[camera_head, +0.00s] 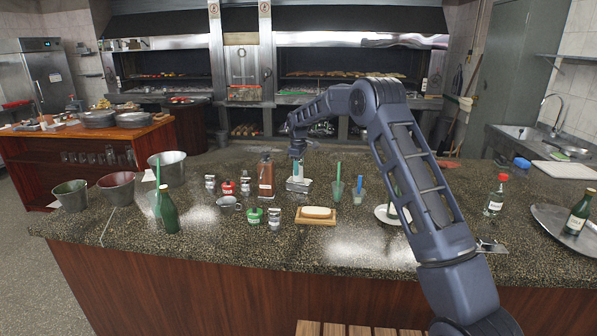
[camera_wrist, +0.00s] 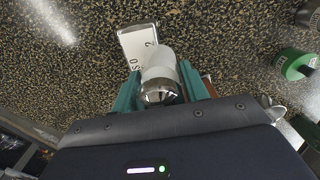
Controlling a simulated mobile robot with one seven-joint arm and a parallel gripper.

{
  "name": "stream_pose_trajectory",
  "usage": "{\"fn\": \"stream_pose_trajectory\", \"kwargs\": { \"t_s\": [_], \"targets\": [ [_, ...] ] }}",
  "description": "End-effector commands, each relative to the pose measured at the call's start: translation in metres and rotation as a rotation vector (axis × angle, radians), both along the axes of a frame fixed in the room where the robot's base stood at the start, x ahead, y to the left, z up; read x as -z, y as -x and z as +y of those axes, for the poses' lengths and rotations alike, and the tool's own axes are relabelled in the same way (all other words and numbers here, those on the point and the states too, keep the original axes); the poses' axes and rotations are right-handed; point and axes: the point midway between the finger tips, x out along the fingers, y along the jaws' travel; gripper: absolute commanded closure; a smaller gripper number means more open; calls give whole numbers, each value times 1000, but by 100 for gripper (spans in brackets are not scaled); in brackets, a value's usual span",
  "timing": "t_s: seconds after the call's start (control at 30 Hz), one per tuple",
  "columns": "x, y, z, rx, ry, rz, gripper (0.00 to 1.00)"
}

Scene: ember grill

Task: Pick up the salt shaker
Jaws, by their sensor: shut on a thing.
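My gripper (camera_head: 298,176) is over the dark speckled counter, behind the wooden dish, with its teal fingers pointing down. In the wrist view, my gripper (camera_wrist: 160,86) is shut on a shaker with a pale body and a rounded chrome cap (camera_wrist: 158,92), which looks like the salt shaker. A finger stands on each side of it. A white card-like piece with dark characters (camera_wrist: 138,42) shows just beyond the shaker. In the head view the fingers largely hide the shaker, and I cannot tell whether it touches the counter.
A brown bottle (camera_head: 265,178) stands close left of my gripper. A wooden dish with a pale block (camera_head: 317,213) is in front. Glasses with straws (camera_head: 337,185) are to the right.

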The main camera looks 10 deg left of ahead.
Motion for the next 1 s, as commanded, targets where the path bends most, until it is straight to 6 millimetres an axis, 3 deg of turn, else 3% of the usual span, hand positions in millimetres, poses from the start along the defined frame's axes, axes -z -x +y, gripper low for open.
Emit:
{"fn": "stream_pose_trajectory", "kwargs": {
  "t_s": [0.6, 0.8, 1.0],
  "targets": [
    [-144, -1, 0, 1, -1, -3, 89],
    [-175, -1, 0, 1, -2, -2, 89],
    [-188, -7, 0, 0, -1, 0, 89]
  ]
}}
